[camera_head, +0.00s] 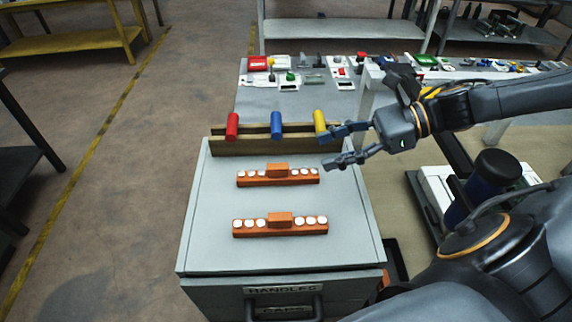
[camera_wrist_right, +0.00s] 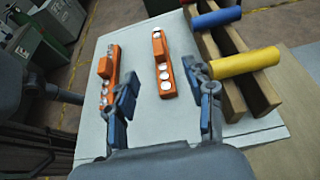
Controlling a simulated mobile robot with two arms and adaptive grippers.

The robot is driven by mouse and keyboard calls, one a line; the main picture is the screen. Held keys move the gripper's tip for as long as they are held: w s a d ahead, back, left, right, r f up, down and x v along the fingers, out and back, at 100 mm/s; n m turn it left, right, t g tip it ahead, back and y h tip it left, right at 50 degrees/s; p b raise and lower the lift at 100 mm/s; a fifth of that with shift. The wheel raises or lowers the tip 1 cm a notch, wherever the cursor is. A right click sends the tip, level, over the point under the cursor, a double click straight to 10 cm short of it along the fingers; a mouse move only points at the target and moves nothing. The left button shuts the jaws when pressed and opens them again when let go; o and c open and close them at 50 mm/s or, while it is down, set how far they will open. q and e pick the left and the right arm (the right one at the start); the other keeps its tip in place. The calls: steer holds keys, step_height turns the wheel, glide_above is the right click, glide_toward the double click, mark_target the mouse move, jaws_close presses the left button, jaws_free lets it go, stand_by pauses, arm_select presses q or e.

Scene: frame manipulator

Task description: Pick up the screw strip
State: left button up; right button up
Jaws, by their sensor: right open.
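Two orange screw strips with white round screw heads and a raised middle block lie on a grey cabinet top (camera_head: 205,215). The far screw strip (camera_head: 278,181) lies near the wooden rack. The near screw strip (camera_head: 280,232) lies closer to the cabinet's front edge. In the right wrist view the near strip (camera_wrist_right: 110,68) is at the left and the far strip (camera_wrist_right: 163,68) is in the middle. My right gripper (camera_head: 335,146) is open and empty above the cabinet's right side, to the right of the far strip. It also shows in the right wrist view (camera_wrist_right: 165,95). My left gripper is out of view.
A wooden rack (camera_head: 225,146) at the back of the top holds a red handle (camera_head: 232,126), a blue handle (camera_head: 276,125) and a yellow handle (camera_head: 320,124), close to my right fingers. A table (camera_head: 265,100) with small parts stands behind. The cabinet top's left side is clear.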

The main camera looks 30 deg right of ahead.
mark_target(276, 174)
steer(key=p+x, duration=0.1)
steer(key=x, duration=0.5)
steer(key=shift+w+a+f+p, duration=0.2)
steer(key=shift+a+p, duration=0.1)
steer(key=shift+w+a+f+p, duration=0.1)
steer(key=shift+a+f+p, duration=0.2)
steer(key=shift+a, duration=0.2)
steer(key=shift+w+a+f+b, duration=0.15)
steer(key=shift+w+a+f, duration=0.1)
steer(key=shift+a+f, duration=0.25)
steer(key=shift+w+a+f+b, duration=0.15)
steer(key=shift+w+a+f, duration=0.15)
steer(key=shift+f, duration=0.2)
steer(key=shift+w+a+b, duration=0.35)
steer(key=shift+a+b, duration=0.1)
steer(key=shift+a, duration=0.2)
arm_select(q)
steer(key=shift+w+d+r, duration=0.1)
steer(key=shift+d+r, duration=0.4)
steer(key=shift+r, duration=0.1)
arm_select(e)
steer(key=shift+c, duration=0.2)
jaws_close()
